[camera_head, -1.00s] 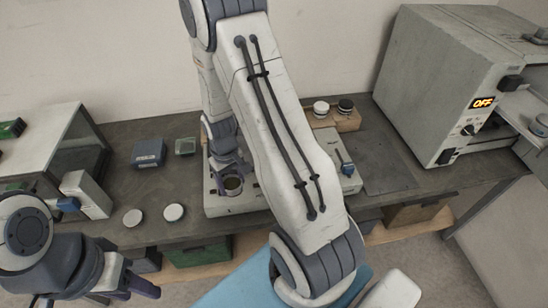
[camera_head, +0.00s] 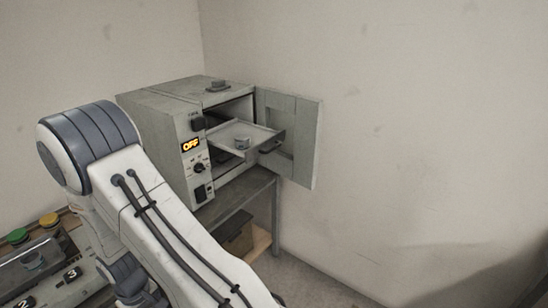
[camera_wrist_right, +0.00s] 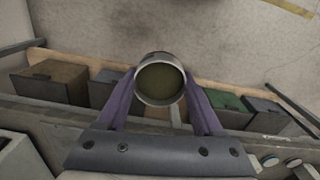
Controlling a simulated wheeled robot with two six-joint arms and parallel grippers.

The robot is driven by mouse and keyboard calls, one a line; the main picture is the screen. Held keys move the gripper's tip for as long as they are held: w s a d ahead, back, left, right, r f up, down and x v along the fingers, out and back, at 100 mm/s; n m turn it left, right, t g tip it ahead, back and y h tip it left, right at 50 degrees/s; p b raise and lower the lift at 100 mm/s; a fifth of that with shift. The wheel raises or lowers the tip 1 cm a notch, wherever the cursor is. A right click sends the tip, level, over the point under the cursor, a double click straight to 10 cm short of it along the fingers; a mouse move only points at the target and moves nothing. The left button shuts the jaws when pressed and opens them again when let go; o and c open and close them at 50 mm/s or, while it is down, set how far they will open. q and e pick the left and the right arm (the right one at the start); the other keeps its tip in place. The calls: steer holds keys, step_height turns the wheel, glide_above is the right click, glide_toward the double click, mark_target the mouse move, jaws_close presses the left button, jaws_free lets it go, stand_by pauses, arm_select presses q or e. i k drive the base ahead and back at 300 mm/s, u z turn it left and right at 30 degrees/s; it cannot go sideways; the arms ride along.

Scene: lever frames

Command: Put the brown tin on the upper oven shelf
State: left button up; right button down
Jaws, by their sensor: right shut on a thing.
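My right gripper (camera_wrist_right: 160,100) is shut on a round metal tin (camera_wrist_right: 160,80) in the right wrist view. I look down into its open mouth and see a dull brown-olive inside. My left gripper is out of view.
A dark round object (camera_head: 217,86) is on the oven top. Several boxes (camera_wrist_right: 50,82) stand below the bench in the wrist view.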

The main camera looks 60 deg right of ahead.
mark_target(259, 138)
steer(key=u, duration=0.25)
steer(key=k, duration=0.2)
steer(key=z, duration=1.5)
steer(key=i, duration=0.5)
steer(key=z, duration=0.25)
